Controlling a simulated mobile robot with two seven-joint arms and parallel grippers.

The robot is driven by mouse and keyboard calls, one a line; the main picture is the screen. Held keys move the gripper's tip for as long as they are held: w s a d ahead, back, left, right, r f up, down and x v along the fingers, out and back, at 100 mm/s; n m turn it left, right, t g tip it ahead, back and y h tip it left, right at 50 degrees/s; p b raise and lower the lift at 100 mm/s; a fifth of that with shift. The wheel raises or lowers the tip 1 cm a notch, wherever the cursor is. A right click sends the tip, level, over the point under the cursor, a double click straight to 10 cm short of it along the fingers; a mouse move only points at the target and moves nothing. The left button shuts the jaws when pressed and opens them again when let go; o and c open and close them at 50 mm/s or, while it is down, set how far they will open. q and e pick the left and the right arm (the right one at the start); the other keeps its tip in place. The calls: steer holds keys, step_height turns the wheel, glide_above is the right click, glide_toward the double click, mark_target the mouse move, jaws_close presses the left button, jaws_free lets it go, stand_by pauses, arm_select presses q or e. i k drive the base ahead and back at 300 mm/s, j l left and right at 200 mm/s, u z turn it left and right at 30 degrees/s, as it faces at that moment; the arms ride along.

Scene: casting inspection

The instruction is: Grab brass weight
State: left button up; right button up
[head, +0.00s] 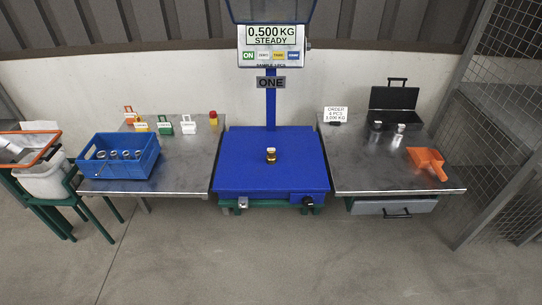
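A small brass weight (271,155) with a pale top stands upright near the middle of the blue platform (240,178) of a floor scale. The scale's display (271,35) reads 0.500 KG and STEADY. Nothing touches the weight and nothing hides it. Neither of my grippers shows in the head view.
Left table: a blue crate (125,168) of metal parts, several small tagged items (165,125). Right table: an open black case (393,98), two small cylinders (400,128), an order card (337,114), an orange scoop (428,160). A white bucket (45,180) stands far left. Front floor is clear.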

mark_target(271, 158)
steer(key=i+l, duration=0.5)
steer(key=l, duration=0.25)
steer(key=i+l+u, duration=0.1)
steer(key=i+l, duration=0.45)
steer(key=l, duration=0.2)
steer(key=i+l, duration=0.3)
steer(key=i, duration=0.4)
